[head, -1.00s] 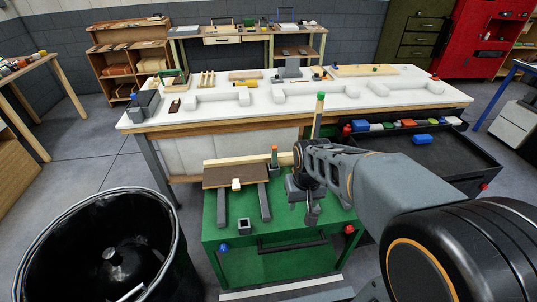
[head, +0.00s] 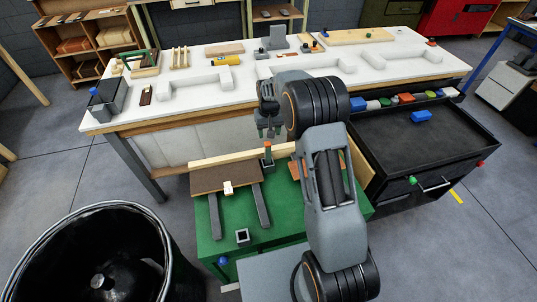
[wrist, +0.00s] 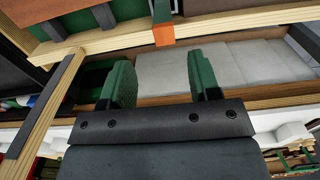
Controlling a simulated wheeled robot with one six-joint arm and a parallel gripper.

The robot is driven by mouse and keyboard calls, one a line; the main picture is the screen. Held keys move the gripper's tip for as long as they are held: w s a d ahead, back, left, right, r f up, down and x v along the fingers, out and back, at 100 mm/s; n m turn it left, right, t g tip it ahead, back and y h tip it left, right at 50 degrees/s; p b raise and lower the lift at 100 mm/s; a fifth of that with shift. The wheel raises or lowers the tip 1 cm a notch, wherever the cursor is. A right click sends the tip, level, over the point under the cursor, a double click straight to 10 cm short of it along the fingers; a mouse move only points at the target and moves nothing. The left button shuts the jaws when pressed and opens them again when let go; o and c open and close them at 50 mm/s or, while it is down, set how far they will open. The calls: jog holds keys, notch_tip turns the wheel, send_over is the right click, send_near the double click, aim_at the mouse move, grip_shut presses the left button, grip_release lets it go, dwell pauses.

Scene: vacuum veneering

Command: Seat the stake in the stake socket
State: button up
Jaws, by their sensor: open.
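The likely stake (head: 267,155), a slim green piece with an orange end, stands upright by the pale wooden rail on the green cabinet. In the wrist view its orange end (wrist: 164,36) lies just beyond the fingertips, between their lines. My gripper (head: 268,133) is open and empty, pointing down above it; its green fingers also show in the wrist view (wrist: 160,72). I see no contact. The likely stake socket, a small square dark cup with a pale rim (head: 242,236), sits near the cabinet's front edge, apart from the stake.
A brown board (head: 222,178) with a small pale block (head: 228,188) lies on grey bars left of the stake. My arm hides the cabinet's right part. A white workbench (head: 215,105) stands behind, a black bin (head: 60,225) at front left, a black tool cart (head: 415,150) at right.

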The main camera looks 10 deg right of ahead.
aim_at(268, 144)
jog(key=f, duration=0.3)
jog(key=shift+a+f, duration=0.35)
jog(key=shift+s+f+p, duration=0.15)
jog(key=shift+f+p, duration=0.45)
jog(key=shift+f, duration=0.9)
jog(key=shift+s+f+p, duration=0.1)
jog(key=shift+f+p, duration=0.45)
jog(key=shift+f, duration=0.9)
grip_shut()
